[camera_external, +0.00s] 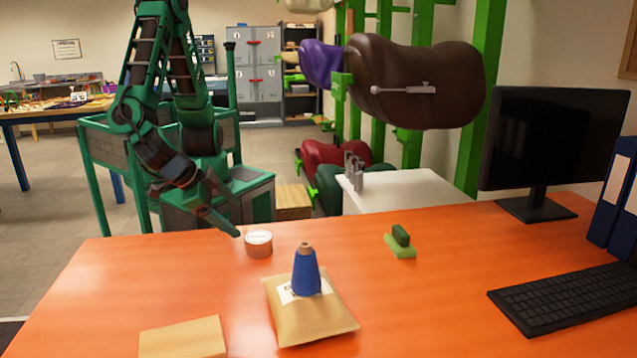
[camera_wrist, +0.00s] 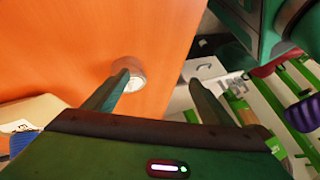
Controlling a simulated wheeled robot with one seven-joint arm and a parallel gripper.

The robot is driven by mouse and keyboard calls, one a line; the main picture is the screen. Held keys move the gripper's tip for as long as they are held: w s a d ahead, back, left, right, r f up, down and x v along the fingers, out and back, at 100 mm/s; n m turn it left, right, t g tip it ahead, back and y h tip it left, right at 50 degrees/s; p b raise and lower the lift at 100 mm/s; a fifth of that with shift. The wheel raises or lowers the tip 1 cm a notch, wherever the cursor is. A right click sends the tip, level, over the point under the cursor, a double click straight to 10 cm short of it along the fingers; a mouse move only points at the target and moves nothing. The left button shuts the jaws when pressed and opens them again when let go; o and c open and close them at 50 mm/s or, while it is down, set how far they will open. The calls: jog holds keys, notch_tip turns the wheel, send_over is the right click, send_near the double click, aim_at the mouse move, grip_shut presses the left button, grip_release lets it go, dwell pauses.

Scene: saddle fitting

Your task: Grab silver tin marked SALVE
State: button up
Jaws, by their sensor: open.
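A small round tin (camera_external: 258,243) with a pale top and an orange-tinted metallic side sits upright near the far edge of the orange table. Its marking is too small to read. In the wrist view the tin (camera_wrist: 134,76) is partly hidden behind my left-hand finger. My gripper (camera_external: 230,216) is open and empty, tilted downward just left of the tin at the table's far edge. In the wrist view my gripper (camera_wrist: 158,78) has its fingers wide apart. The tin lies by the left fingertip, not centred between the fingers; I cannot tell if they touch.
A blue thread cone (camera_external: 306,272) stands on a tan padded packet (camera_external: 318,325). A tan block (camera_external: 183,338) lies front left. A green brush (camera_external: 400,242) is right of the tin, with a keyboard (camera_external: 565,298) and monitor (camera_external: 552,140) further right. Table around the tin is clear.

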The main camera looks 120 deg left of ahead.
aim_at(259, 241)
jog(key=d+f+n+t+y, duration=0.1)
jog(key=w+d+f+n+t+y, duration=0.1)
jog(key=d+t, duration=0.1)
jog(key=d+f+n+t+y, duration=0.1)
jog(key=d+f+n, duration=0.1)
jog(key=shift+w+d+t+y, duration=0.2)
jog(key=shift+w+t+y, duration=0.1)
jog(key=shift+d+n+t, duration=0.4)
jog(key=shift+d, duration=0.05)
jog(key=shift+w+f, duration=0.1)
jog(key=x, duration=0.5)
jog(key=shift+a, duration=0.1)
jog(key=a, duration=0.1)
jog(key=w+a, duration=0.2)
jog(key=shift+w+a+f, duration=0.25)
jog(key=shift+a, duration=0.1)
jog(key=shift+w+a+f, duration=0.25)
jog(key=shift+w+a, duration=0.05)
jog(key=shift+a, duration=0.1)
jog(key=c, duration=1.3)
jog(key=shift+r, duration=0.1)
